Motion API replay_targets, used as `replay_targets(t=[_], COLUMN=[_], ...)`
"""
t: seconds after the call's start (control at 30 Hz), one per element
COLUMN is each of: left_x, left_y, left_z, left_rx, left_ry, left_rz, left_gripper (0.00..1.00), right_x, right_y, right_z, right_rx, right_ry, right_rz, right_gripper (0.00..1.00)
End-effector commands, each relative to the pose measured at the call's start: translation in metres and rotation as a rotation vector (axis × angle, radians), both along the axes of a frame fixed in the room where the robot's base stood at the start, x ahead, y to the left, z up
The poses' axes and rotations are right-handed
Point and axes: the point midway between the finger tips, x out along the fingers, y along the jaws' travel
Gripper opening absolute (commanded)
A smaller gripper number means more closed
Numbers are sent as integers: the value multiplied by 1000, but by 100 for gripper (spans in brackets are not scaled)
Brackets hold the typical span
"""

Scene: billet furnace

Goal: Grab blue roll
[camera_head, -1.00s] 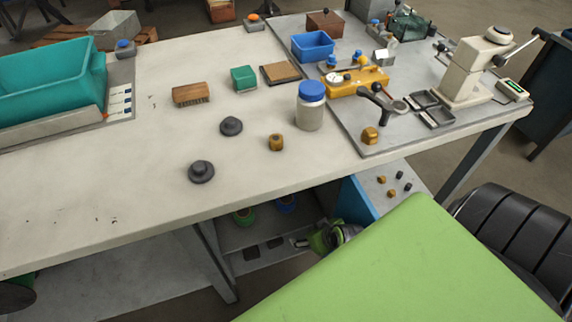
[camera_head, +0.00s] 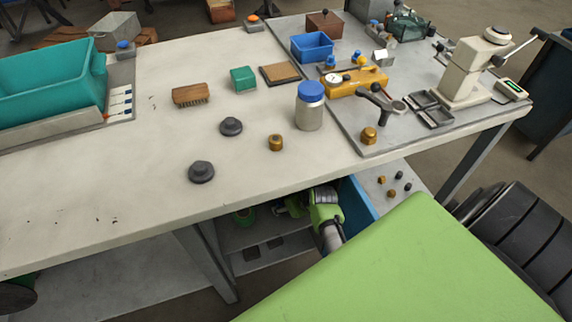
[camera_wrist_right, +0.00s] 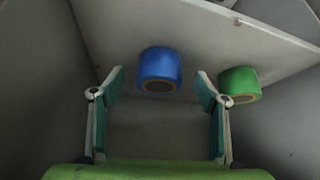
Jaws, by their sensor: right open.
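The blue roll (camera_wrist_right: 160,65) shows in the right wrist view, ahead of my right gripper (camera_wrist_right: 160,82) and in line with the gap between its fingers. The gripper is open, its two fingers apart, with nothing held. I cannot tell the exact distance to the roll. In the head view my right arm reaches under the workbench and hides the blue roll. My left gripper is in neither view.
The bench top (camera_head: 110,190) is above my arm. A blue panel (camera_head: 357,204) stands right of it.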

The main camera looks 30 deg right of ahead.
Motion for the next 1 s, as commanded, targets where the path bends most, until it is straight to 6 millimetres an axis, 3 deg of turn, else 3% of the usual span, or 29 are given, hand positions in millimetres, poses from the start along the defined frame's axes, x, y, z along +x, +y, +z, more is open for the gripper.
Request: replay_targets(t=[0.2, 0.53, 0.57, 0.7, 0.73, 1.0], left_x=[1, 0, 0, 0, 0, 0], left_y=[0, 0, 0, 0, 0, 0], left_z=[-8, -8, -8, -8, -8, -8], left_rx=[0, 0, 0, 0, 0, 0], left_ry=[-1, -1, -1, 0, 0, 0], left_rz=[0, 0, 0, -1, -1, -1], left_gripper=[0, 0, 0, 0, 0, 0], right_x=[17, 19, 19, 19, 19, 20], right_y=[-1, -1, -1, -1, -1, -1], right_z=[-22, -25, -25, -25, -25, -25], right_rx=[1, -1, -1, -1, -1, -1], right_ry=[1, 0, 0, 0, 0, -1], right_rz=[1, 0, 0, 1, 1, 0], right_gripper=[67, 67, 65, 28, 24, 24])
